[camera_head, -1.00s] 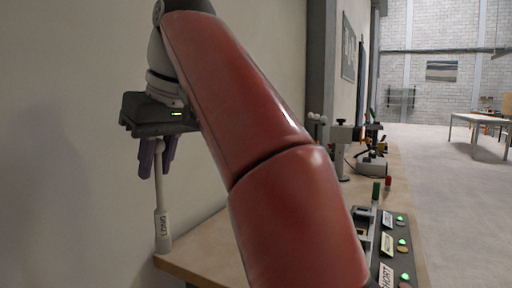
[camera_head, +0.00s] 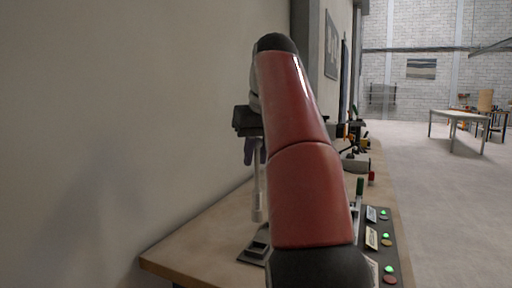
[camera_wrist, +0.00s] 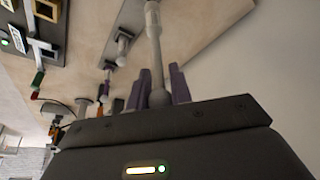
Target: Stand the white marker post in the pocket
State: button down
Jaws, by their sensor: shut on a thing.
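My gripper (camera_head: 255,152) has purple fingers shut on the white marker post (camera_head: 257,195). The post hangs upright below the fingers, with its thicker end down, above the bench. In the wrist view the post (camera_wrist: 154,45) runs away from between the fingers (camera_wrist: 157,88), with a rounded knob at the gripper end. A dark grey fitting (camera_head: 254,246) lies on the bench below and slightly left of the post, partly hidden by my red arm. I cannot tell for sure whether it holds the pocket. The post's lower end looks clear of it.
The wooden bench (camera_head: 190,250) runs along the wall. A dark panel (camera_head: 374,240) with green lights and labels lies on its right side. Bare bench top lies left of the fitting.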

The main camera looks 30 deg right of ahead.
aim_at(258, 178)
jog(key=shift+s+f, duration=0.1)
jog(key=shift+f, duration=1.85)
jog(key=shift+f+b, duration=1.8)
jog(key=shift+f, duration=0.1)
jog(key=c, duration=1.2)
grip_release()
